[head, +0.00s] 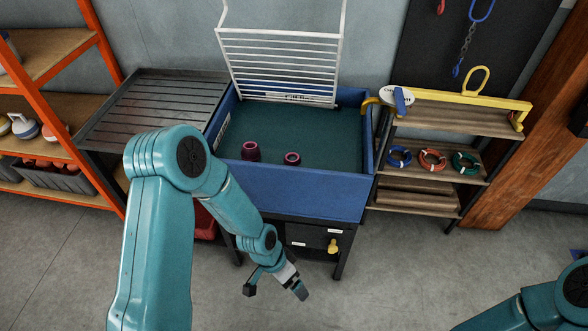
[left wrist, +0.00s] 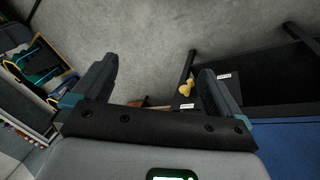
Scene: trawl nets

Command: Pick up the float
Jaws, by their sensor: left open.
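Two maroon ring-topped pieces stand in the blue-walled bin (head: 290,195) in the head view, one left (head: 251,151) and one right (head: 292,159). Rounded float-like pieces (head: 24,126) sit on the orange shelf at far left. I cannot tell which thing is the task's float. My left gripper (head: 300,290) is low in front of the bin, below its rim, pointing down toward the floor. In the left wrist view its fingers (left wrist: 152,85) are wide apart with nothing between them. Only part of my right arm shows at lower right; its gripper is out of view.
A yellow knob-like piece (head: 332,246) is at the black drawer front (head: 310,238) under the bin; it also shows in the left wrist view (left wrist: 187,91). A white rack (head: 285,65) stands behind the bin. A wooden shelf (head: 425,160) with coloured rings stands right. Front floor is clear.

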